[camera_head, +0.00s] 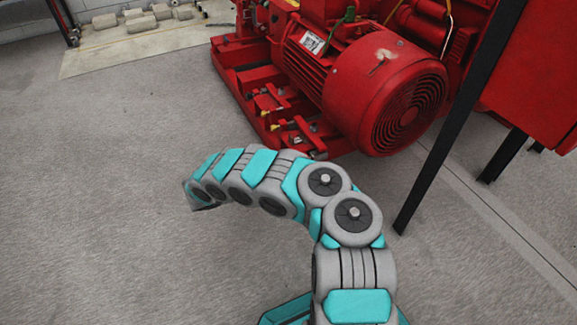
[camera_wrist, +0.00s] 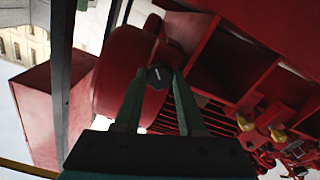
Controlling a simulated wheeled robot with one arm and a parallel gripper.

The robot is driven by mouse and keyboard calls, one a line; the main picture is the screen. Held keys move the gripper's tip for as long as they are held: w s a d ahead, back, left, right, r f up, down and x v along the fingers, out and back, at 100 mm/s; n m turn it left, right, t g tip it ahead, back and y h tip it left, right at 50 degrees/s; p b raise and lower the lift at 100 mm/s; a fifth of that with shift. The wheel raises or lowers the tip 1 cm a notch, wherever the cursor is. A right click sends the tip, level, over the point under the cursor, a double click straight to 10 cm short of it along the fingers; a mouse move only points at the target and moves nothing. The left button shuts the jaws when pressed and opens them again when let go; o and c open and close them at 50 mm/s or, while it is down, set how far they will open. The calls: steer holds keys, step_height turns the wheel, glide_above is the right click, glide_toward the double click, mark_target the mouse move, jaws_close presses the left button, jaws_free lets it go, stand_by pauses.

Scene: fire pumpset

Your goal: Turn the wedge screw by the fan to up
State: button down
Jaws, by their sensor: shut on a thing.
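The fan (camera_head: 408,112) is the dark grille at the right end of the red motor in the head view. Its red round housing (camera_wrist: 120,72) fills the left middle of the wrist view. A small dark screw head (camera_wrist: 160,76) with a pale line across it shows at my fingertips, taken to be the wedge screw. My gripper (camera_wrist: 161,73) is shut on the wedge screw, one finger at each side of it. The pale line lies slightly tilted in the wrist view. In the head view the gripper and the screw cannot be made out.
The red base frame (camera_wrist: 245,90) with yellow-tipped bolts (camera_wrist: 278,134) lies right of the gripper in the wrist view. A red box (camera_head: 525,85) on black legs (camera_head: 450,130) stands right of the motor. Grey floor (camera_head: 90,200) is clear at left.

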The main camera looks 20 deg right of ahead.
steer(key=shift+f+m, duration=0.1)
steer(key=shift+m, duration=3.6)
steer(key=shift+c, duration=2.4)
jaws_free()
steer(key=a, duration=0.7)
steer(key=shift+a, duration=0.4)
steer(key=shift+s, duration=0.1)
